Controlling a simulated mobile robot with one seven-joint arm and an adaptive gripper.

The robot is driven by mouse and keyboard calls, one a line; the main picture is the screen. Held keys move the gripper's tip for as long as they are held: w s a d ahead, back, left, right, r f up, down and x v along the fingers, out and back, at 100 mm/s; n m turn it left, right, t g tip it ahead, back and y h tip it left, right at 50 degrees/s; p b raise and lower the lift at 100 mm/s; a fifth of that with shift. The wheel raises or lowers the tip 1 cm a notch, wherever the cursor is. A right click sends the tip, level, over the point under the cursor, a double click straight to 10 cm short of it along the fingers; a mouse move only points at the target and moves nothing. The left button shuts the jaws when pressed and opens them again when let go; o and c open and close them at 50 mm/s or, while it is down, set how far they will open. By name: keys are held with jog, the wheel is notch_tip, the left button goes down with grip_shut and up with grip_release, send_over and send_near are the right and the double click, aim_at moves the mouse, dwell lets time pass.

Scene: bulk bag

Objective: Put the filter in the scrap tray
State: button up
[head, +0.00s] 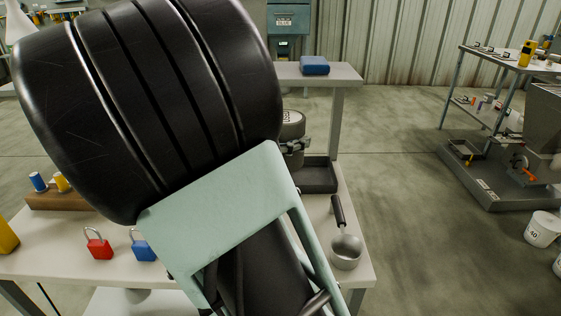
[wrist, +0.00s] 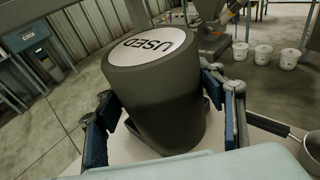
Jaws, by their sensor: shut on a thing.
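The filter is a dark grey cylinder marked "USED" on its pale top. It fills the middle of the wrist view (wrist: 155,95) and shows partly in the head view (head: 292,126), behind my arm. My gripper (wrist: 168,112) is shut on it, with blue-padded fingers on its left and right sides. In the head view the gripper (head: 296,146) is mostly hidden by my arm. A black tray (head: 320,187), likely the scrap tray, sits on the bench just below and beside the filter. I cannot tell whether the filter touches it.
A metal scoop (head: 345,245) lies at the bench's right edge. A red padlock (head: 98,246) and a blue padlock (head: 142,248) lie at the left front. A wooden block (head: 56,200) holds small coloured items. A blue box (head: 314,65) sits on a far bench.

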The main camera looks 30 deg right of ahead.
jog(key=shift+w+d+f+b, duration=1.1)
jog(key=shift+d+f, duration=0.6)
jog(key=shift+f, duration=0.3)
jog(key=shift+w+d+f+b, duration=0.95)
jog(key=shift+d+f+b, duration=0.2)
jog(key=shift+d+f, duration=0.7)
jog(key=shift+w+d+f+b, duration=1.1)
jog(key=shift+d+f, duration=0.45)
jog(key=shift+f, duration=0.6)
jog(key=shift+s+f, duration=0.1)
jog(key=o, duration=1.3)
